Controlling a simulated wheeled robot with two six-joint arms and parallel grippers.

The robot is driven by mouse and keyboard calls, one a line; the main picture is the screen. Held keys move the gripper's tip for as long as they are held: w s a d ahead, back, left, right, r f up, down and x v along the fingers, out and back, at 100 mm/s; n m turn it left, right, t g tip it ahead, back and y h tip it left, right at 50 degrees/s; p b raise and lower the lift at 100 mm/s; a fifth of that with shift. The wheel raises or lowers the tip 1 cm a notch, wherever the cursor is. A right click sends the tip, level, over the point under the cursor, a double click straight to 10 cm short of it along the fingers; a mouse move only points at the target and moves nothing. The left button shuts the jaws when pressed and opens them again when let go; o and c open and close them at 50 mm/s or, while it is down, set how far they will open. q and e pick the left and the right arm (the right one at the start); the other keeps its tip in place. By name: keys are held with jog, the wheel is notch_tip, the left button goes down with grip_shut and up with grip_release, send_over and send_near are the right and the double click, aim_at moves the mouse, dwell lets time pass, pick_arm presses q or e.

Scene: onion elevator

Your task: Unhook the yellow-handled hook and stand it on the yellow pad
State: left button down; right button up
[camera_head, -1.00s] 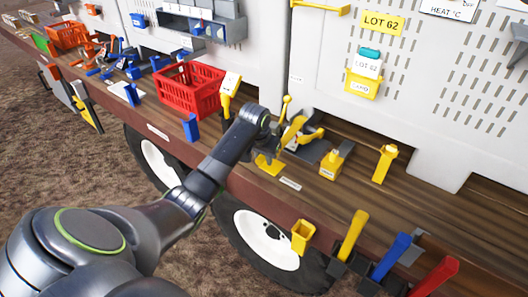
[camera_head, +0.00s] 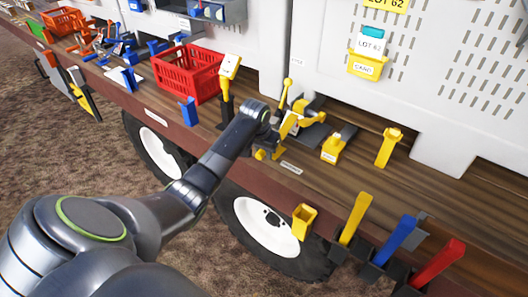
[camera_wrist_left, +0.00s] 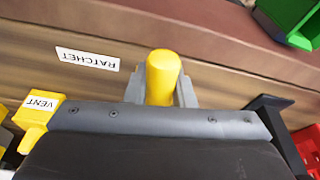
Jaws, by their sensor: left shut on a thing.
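My left gripper (camera_head: 280,135) is over the wooden deck, beside the row of yellow-topped items. It is shut on a yellow handle, which I take to be the hook's handle (camera_wrist_left: 163,75). In the left wrist view its rounded yellow end shows between two grey fingers. The hook's lower part is hidden by the gripper. A small yellow patch (camera_head: 261,155), likely the yellow pad, shows on the deck just below the gripper, partly covered. I cannot tell whether the hook touches it. My right gripper is not in view.
A white RATCHET label (camera_wrist_left: 87,59) lies on the deck edge. A yellow VENT block (camera_head: 332,149) and a yellow-topped post (camera_head: 388,147) stand to the right. A red basket (camera_head: 188,72) is at left. Yellow, blue and red handles (camera_head: 398,238) stand along the front edge.

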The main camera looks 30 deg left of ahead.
pick_arm(q)
jog(key=c, duration=1.2)
grip_release()
jog(key=shift+o, duration=0.2)
jog(key=shift+r, duration=0.1)
jog(key=b+v, duration=0.3)
jog(key=v, duration=0.8)
jog(key=shift+s+r, duration=0.15)
jog(key=shift+r, duration=0.15)
jog(key=shift+p+v, duration=2.8)
jog(key=shift+p, duration=0.15)
jog(key=shift+f, duration=0.1)
